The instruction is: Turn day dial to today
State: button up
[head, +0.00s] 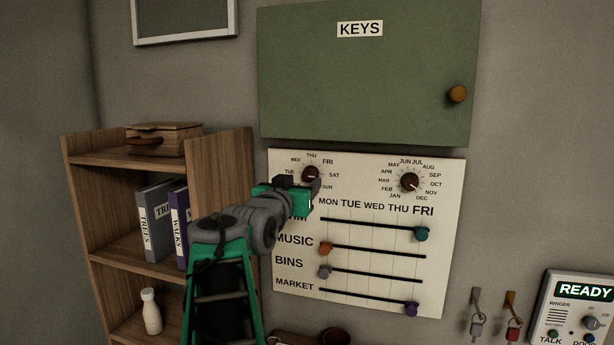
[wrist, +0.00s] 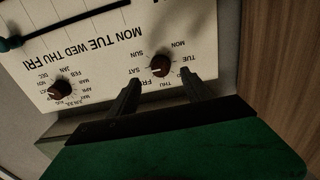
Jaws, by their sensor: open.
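The day dial (head: 311,174) is a dark brown knob on the upper left of the white wall board (head: 370,225), ringed by day names. In the wrist view the day dial (wrist: 161,66) shows upside down, just beyond my fingertips; its pale mark seems to face SAT, but it is small. My gripper (head: 300,183) is in front of the board's left edge, and in the wrist view my gripper (wrist: 163,81) is open and empty, one finger either side of the dial's line. I cannot tell whether the fingers touch it.
A month dial (head: 410,182) sits to the right, with several slider rows below. A green key cabinet (head: 365,75) hangs just above the board. A wooden shelf (head: 220,160) stands left, with books and a bottle. Keys and an intercom (head: 575,310) are at lower right.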

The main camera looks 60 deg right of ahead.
aim_at(308, 177)
jog(key=d, duration=0.1)
jog(key=d+p, duration=0.1)
jog(key=d, duration=0.1)
jog(key=d+p, duration=0.1)
jog(key=d, duration=0.1)
jog(key=shift+w, duration=0.4)
jog(key=shift+w+d+f, duration=0.1)
jog(key=shift+d, duration=0.4)
jog(key=shift+c, duration=0.6)
grip_shut()
